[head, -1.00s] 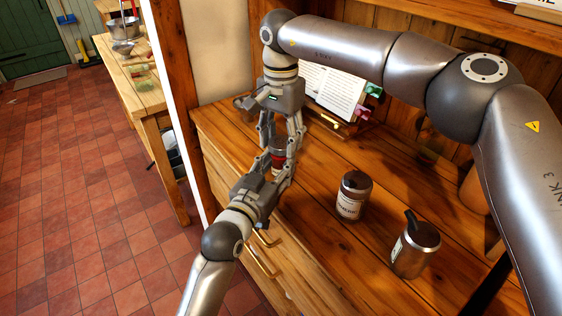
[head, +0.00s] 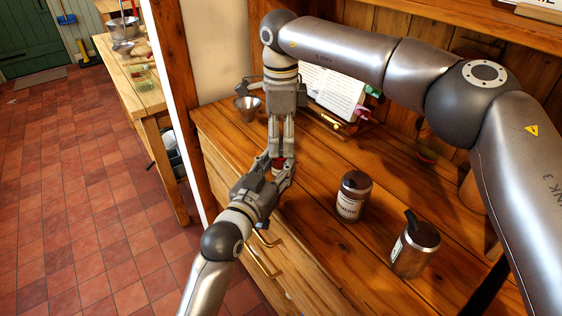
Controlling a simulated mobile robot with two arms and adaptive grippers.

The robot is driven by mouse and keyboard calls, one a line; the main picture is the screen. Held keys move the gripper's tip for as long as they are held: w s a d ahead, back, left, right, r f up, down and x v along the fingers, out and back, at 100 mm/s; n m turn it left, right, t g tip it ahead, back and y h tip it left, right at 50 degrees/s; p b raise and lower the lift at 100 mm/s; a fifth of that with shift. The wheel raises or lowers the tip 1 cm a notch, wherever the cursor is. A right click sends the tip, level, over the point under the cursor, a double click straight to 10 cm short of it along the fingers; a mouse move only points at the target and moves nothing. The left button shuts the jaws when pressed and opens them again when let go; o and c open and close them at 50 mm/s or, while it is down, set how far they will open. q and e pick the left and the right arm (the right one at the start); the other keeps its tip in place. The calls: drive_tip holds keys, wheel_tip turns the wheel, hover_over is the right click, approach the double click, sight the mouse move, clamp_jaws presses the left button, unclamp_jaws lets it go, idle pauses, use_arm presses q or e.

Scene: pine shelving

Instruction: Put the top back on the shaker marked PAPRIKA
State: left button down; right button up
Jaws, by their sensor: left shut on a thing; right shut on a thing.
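My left gripper (head: 281,174) is low over the counter's front edge and shut on a small shaker. Only a sliver of the shaker's red body (head: 278,161) shows between the fingers; any name on it is hidden. My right gripper (head: 282,155) points straight down from above, its fingers close together at the shaker's upper end. It is shut on what seems to be the shaker's top, which its fingers hide. I cannot tell how the top sits on the shaker.
A labelled jar with a dark lid (head: 352,197) and a metal canister (head: 415,248) stand to the right on the wooden counter (head: 330,250). A metal cup (head: 247,107) and an open book (head: 333,92) are behind. Drawers with brass handles lie below the front edge.

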drive_tip(key=m, duration=2.4)
drive_tip(key=o, duration=1.1)
drive_tip(key=shift+r, duration=2.2)
